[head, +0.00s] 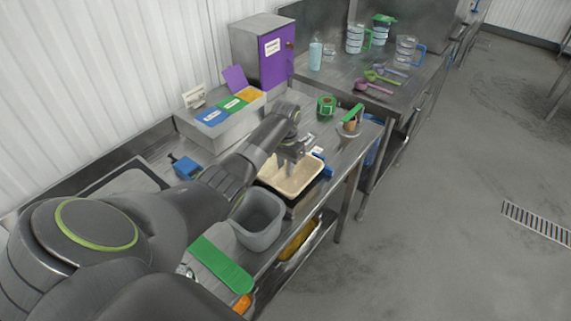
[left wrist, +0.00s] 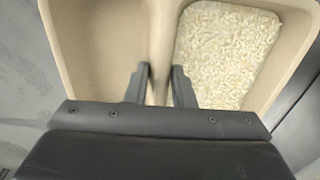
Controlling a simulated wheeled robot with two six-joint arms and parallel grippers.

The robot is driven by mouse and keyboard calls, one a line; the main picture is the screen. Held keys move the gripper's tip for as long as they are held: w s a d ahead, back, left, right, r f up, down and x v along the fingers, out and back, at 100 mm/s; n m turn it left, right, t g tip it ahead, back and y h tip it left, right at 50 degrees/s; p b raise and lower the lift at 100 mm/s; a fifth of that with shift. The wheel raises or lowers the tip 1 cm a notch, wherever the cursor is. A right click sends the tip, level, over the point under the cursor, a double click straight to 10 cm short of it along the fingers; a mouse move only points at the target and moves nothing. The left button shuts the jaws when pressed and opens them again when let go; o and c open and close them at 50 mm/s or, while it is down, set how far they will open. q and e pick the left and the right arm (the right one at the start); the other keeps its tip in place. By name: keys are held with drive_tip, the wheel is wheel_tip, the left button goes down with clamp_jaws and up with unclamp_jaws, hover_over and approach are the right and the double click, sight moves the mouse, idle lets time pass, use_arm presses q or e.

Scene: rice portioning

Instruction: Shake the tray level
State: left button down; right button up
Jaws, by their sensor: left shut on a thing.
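A beige tray (head: 310,182) sits toward the front edge of the steel counter, over something dark. The left wrist view shows two compartments of the tray (left wrist: 95,45), split by a divider. White rice (left wrist: 225,50) covers the floor of the right compartment in a fairly flat layer; the left compartment looks empty. My left gripper (head: 291,153) is over the tray from above, with its fingers (left wrist: 164,72) on either side of the divider, shut on it. The finger tips hide part of the divider. My right gripper is not in view.
A grey bin (head: 258,222) stands close on the tray's near side, by a green board (head: 220,264). A box with coloured lids (head: 222,118) is behind. A green tape roll (head: 326,106) and a small pot (head: 349,130) stand beyond the tray.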

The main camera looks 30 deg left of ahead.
use_arm(q)
drive_tip(key=shift+f, duration=0.1)
drive_tip(key=shift+f, duration=0.45)
drive_tip(key=shift+f+b, duration=0.1)
drive_tip(key=shift+b, duration=0.2)
drive_tip(key=shift+f, duration=0.35)
drive_tip(key=c, duration=1.1)
unclamp_jaws()
drive_tip(key=shift+c, duration=0.2)
drive_tip(key=shift+a, duration=0.1)
